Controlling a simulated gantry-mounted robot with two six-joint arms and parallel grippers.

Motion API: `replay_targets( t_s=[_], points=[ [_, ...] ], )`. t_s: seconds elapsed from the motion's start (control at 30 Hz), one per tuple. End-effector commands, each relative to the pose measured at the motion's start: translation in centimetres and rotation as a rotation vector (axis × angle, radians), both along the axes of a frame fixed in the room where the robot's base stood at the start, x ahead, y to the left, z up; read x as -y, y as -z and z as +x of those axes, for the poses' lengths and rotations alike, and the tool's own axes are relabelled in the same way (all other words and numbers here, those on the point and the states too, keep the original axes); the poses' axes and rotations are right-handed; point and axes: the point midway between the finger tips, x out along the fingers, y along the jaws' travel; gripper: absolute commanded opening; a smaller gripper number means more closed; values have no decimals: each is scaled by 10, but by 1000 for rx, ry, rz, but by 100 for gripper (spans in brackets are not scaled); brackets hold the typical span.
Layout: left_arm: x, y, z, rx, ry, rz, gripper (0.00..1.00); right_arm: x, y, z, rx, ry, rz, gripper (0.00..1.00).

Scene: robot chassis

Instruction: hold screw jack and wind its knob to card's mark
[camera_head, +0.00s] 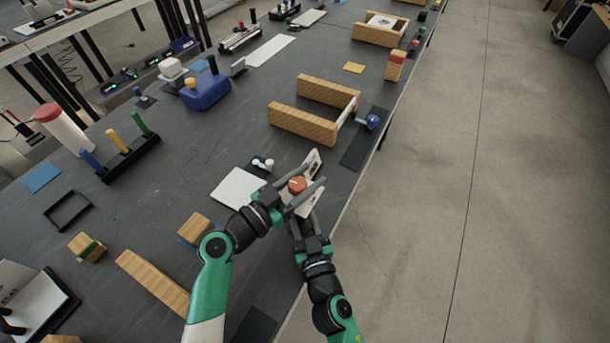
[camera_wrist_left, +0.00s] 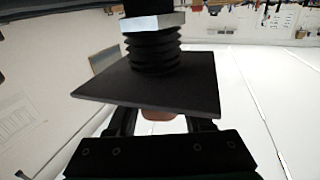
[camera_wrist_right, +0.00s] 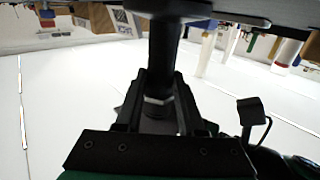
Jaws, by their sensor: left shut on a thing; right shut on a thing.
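The screw jack shows its orange knob (camera_head: 297,185) in the head view, between the fingers of my left gripper (camera_head: 306,193). In the left wrist view a dark square plate (camera_wrist_left: 150,88) and a black threaded screw (camera_wrist_left: 153,52) with a bright metal collar stand beyond the fingers. Part of the knob (camera_wrist_left: 158,115) shows below the plate, between the fingers. My right gripper (camera_wrist_right: 158,100) is shut on the jack's black stem (camera_wrist_right: 164,55), from the near side. White pieces (camera_head: 314,160) show around the knob; I cannot tell whether one is the card, and no mark is readable.
A white sheet (camera_head: 238,188) and a small black fixture with white knobs (camera_head: 263,164) lie left of the grippers. A wooden frame (camera_head: 302,124) and a dark mat (camera_head: 360,150) lie beyond. The table's right edge is close; open floor lies past it.

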Motion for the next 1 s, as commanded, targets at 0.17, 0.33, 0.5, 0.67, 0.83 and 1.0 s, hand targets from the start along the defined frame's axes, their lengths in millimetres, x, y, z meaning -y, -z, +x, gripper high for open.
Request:
replay_targets(
  t_s=[0.17, 0.33, 0.5, 0.67, 0.83, 1.0],
  points=[
    [0, 5, -1, -5, 80, 6, 0, 0, 1, 0, -1, 0, -1, 0],
    [1, 4, -3, -4, 125, 3, 0, 0, 1, 0, -1, 0, -1, 0],
    [1, 5, -4, -3, 140, 4, 0, 0, 1, 0, -1, 0, 0, 0],
    [1, 5, -4, -4, 141, 3, 0, 0, 1, 0, -1, 1, 0, 0],
    [1, 5, -4, -4, 140, 3, 56, 0, 1, 0, -1, 2, 1, 0],
    [1, 3, -4, -1, 141, 1, 80, 1, 1, 0, -2, 1, 0, 0]
  ],
)
